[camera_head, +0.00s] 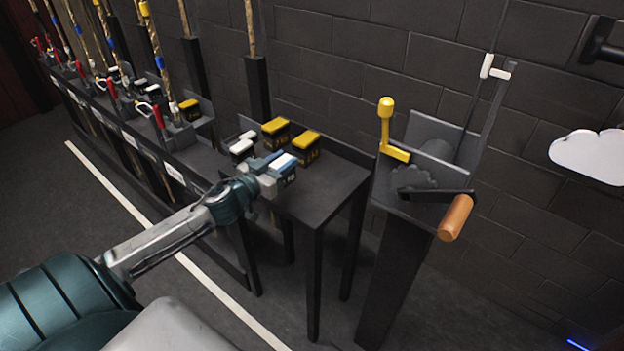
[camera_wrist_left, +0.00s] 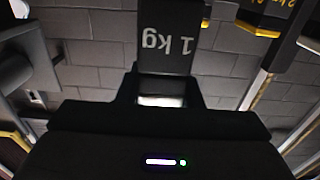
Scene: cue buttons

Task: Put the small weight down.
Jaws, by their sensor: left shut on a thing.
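My left gripper (camera_head: 277,170) reaches in from the left and is shut on a small dark weight with a white top (camera_head: 287,177). In the left wrist view the held weight (camera_wrist_left: 168,45) sits between the fingers, and its face reads "1 kg" upside down. The weight is over the near left part of the dark table (camera_head: 325,190). I cannot tell whether its underside touches the tabletop. My right gripper is not in view.
Two larger yellow-topped weights (camera_head: 306,149) and small white-topped ones (camera_head: 241,147) stand at the table's back and left. A winch with an orange handle (camera_head: 455,218) stands to the right. A rack with ropes and red levers (camera_head: 158,116) runs left. The table's right part is clear.

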